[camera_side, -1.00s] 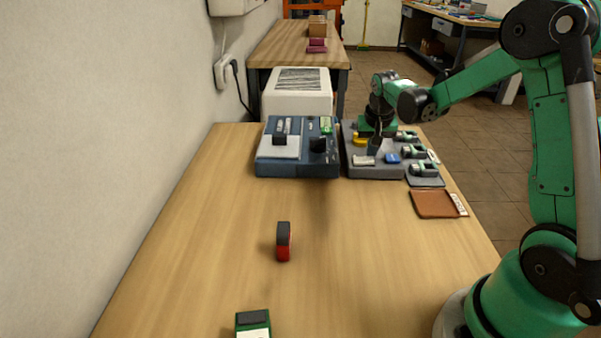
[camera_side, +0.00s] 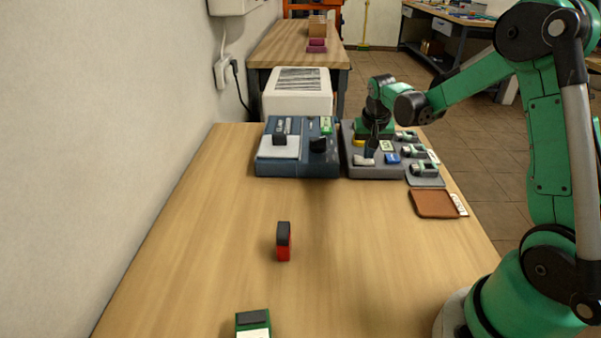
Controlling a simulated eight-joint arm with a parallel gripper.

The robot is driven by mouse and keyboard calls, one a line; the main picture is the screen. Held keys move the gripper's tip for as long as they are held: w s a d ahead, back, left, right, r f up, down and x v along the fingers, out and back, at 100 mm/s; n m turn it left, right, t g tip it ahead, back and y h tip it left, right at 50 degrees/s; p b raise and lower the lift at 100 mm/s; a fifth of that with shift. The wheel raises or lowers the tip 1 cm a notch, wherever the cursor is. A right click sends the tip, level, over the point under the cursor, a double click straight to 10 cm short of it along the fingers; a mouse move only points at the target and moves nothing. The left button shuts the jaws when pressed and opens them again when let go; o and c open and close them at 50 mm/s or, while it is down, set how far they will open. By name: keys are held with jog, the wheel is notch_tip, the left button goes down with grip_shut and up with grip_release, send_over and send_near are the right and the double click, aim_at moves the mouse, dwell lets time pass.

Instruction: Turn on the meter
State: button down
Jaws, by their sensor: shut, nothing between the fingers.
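The meter appears to be the blue box (camera_side: 264,168) at the far end of the wooden table. It has a pale plate with a dark upright part on its left, a dark knob (camera_side: 318,145) on its right and a small green panel (camera_side: 326,125) behind the knob. I cannot read the panel. My gripper (camera_side: 370,154) is shut and empty, pointing down over the left part of the grey tray (camera_side: 378,174), to the right of the meter. Its tips are close to a small whitish piece (camera_side: 363,161); I cannot tell whether they touch.
The grey tray holds several small blue, yellow, white and green pieces. A brown pad (camera_side: 433,205) lies at the right edge. A red and black object (camera_side: 283,242) and a green one (camera_side: 253,323) stand nearer. A white box (camera_side: 297,103) is behind the meter.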

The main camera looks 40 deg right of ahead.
jog(key=shift+w+a+r, duration=0.15)
jog(key=shift+w+a, duration=0.1)
jog(key=shift+r, duration=0.35)
jog(key=s+r, duration=0.3)
jog(key=r, duration=0.9)
jog(key=shift+s+a+r, duration=0.15)
jog(key=shift+s+r, duration=0.2)
jog(key=shift+a, duration=0.1)
jog(key=s+a+f+n+t+y, duration=0.1)
jog(key=s+a+n, duration=0.1)
jog(key=a, duration=0.4)
jog(key=s+a+f+n+t+y, duration=0.1)
jog(key=s+a+f+n+t, duration=0.1)
jog(key=a+n, duration=0.2)
jog(key=s+a+f+n+t, duration=0.1)
jog(key=s+a+n+t, duration=0.1)
jog(key=a, duration=0.6)
jog(key=shift+s+a+f+n+y, duration=0.15)
jog(key=shift+a+f+n+y, duration=0.1)
jog(key=shift+f+n+y, duration=0.2)
